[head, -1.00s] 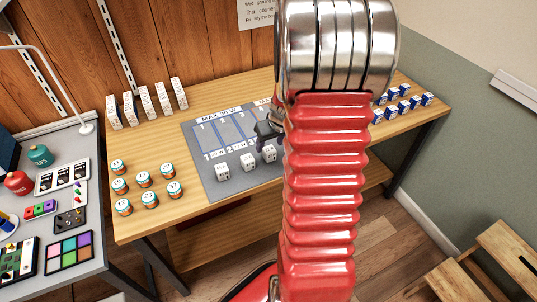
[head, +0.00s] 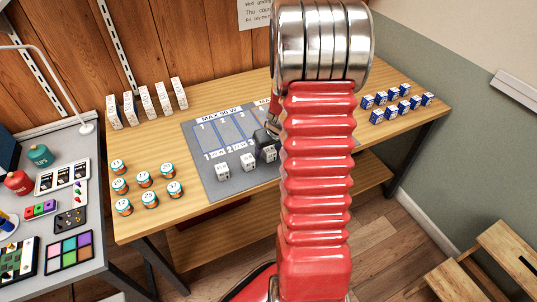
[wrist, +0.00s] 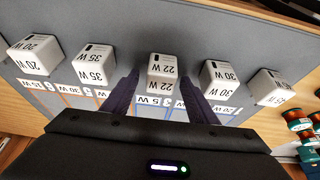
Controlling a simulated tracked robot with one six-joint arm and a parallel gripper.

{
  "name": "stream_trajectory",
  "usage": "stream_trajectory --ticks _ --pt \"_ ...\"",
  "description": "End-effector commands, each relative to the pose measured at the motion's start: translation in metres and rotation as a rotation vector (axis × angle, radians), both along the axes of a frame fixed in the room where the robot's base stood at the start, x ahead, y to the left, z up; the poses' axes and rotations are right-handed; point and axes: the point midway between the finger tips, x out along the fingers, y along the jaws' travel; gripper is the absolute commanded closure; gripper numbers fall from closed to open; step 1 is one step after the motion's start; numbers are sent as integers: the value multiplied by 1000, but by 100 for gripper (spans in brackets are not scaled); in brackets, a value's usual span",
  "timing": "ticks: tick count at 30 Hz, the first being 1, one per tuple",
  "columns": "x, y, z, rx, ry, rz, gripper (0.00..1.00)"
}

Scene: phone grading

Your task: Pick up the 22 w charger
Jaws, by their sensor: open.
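The 22 W charger (wrist: 163,74) is a small white block with black lettering, upside down in the wrist view. It stands on the grey mat (wrist: 250,47) in a row of similar chargers. My gripper (wrist: 162,82) is open, with one dark finger on each side of the 22 W charger. I cannot tell whether either finger touches it. In the head view my gripper (head: 267,137) is at the third visible white block (head: 269,155), partly hidden by my red arm.
The 35 W charger (wrist: 96,65) and 30 W charger (wrist: 219,79) flank it closely. A 20 W charger (wrist: 34,55) stands farther left. Numbered jars (head: 143,179) stand left of the mat, white boxes (head: 146,101) behind, and blue-and-white boxes (head: 397,101) at right.

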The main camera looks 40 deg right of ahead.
Motion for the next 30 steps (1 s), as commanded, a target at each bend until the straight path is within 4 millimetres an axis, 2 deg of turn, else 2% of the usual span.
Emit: stream_trajectory --ticks 3,22,30 --pt "0 0 0 0 0 0 47" --pt "0 0 0 0 0 0 91" --pt "0 0 1 0 -1 0 92"
